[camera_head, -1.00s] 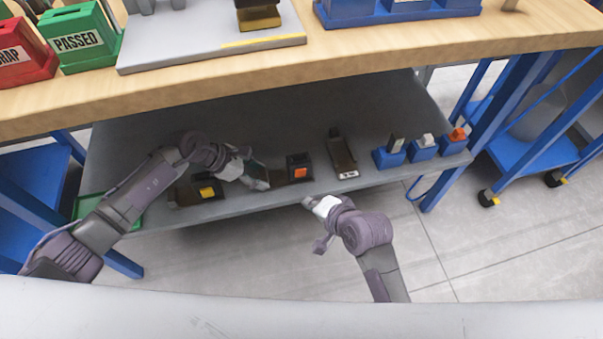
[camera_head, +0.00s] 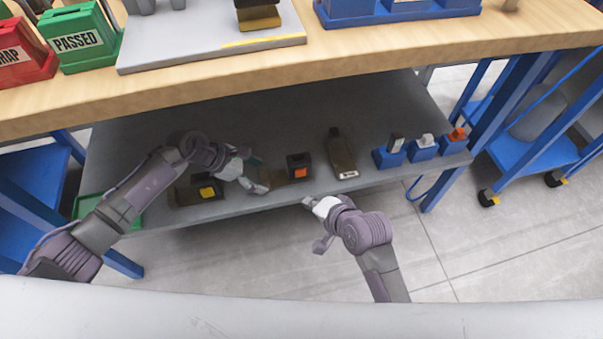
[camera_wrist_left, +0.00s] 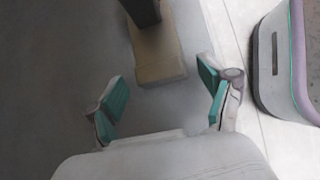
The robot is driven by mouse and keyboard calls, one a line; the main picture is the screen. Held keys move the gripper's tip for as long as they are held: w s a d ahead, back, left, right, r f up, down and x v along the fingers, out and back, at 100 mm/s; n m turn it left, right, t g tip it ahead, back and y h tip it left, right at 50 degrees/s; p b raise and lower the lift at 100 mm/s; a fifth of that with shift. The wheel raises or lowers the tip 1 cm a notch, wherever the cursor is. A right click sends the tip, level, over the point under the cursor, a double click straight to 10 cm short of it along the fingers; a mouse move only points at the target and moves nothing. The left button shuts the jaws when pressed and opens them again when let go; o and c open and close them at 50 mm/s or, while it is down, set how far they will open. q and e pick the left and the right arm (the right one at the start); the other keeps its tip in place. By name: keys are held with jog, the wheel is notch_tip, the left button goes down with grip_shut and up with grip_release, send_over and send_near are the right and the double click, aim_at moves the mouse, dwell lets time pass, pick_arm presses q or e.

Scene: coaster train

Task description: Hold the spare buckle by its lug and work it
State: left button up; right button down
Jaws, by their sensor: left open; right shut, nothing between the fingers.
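The buckle with an orange button (camera_head: 300,173) sits on the lower shelf, a black housing with a flat brown lug (camera_head: 278,176) reaching out to its left. Which of the shelf pieces is the spare is not marked. My left gripper (camera_head: 258,186) is open just left of the lug's end. In the left wrist view the tan lug (camera_wrist_left: 160,66) points toward my left gripper (camera_wrist_left: 162,92), ahead of and between the teal pads, apart from both; the dark housing (camera_wrist_left: 143,11) is cut by the top edge. My right gripper (camera_head: 308,201) is shut and empty, off the shelf's front edge.
A yellow-button buckle (camera_head: 207,191) lies left on the shelf (camera_head: 240,135), near my left arm. A brown piece with a white label (camera_head: 342,152) lies right of the orange one. Blue holders (camera_head: 388,157) stand further right. The wooden bench top (camera_head: 400,62) overhangs the shelf.

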pick_arm(q)
jog(key=v, duration=1)
jog(key=s+d+p, duration=0.1)
jog(key=s+p, duration=0.1)
jog(key=s, duration=0.5)
jog(key=s+d+r+p, duration=0.1)
jog(key=s+p, duration=0.2)
jog(key=s, duration=0.4)
jog(key=shift+d+r, duration=0.25)
jog(key=shift+d, duration=0.15)
